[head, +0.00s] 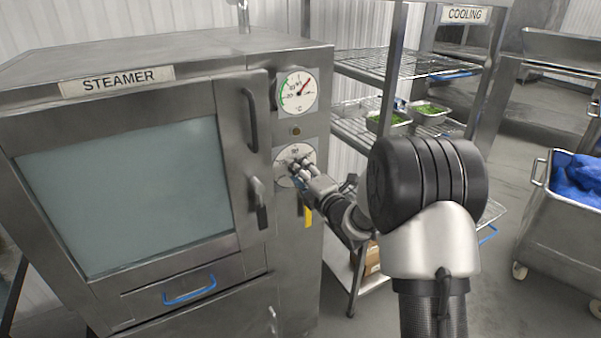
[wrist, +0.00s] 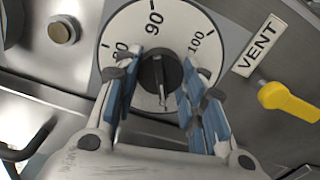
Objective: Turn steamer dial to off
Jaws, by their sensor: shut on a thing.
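The steamer (head: 190,55) is a large steel cabinet on the left of the head view, with a sign and a closed glass door. Its dial (head: 283,155) is a round white plate on the right front panel, below a temperature gauge. In the wrist view the dial plate (wrist: 120,38) shows marks 80, 90 and 100 around a black knob (wrist: 152,75). My gripper (head: 301,168) is at the dial, its blue-padded fingers (wrist: 160,82) on both sides of the knob and shut on it. The knob's exact setting is hard to read, and the fingers hide the lower part of the plate.
The temperature gauge (head: 297,91) is above the dial. Door handles (head: 250,120) stick out just left of it. A yellow lever (wrist: 290,101) by the VENT label (wrist: 257,45) is close to the right finger. A cooling rack (head: 345,60) with trays stands to the right.

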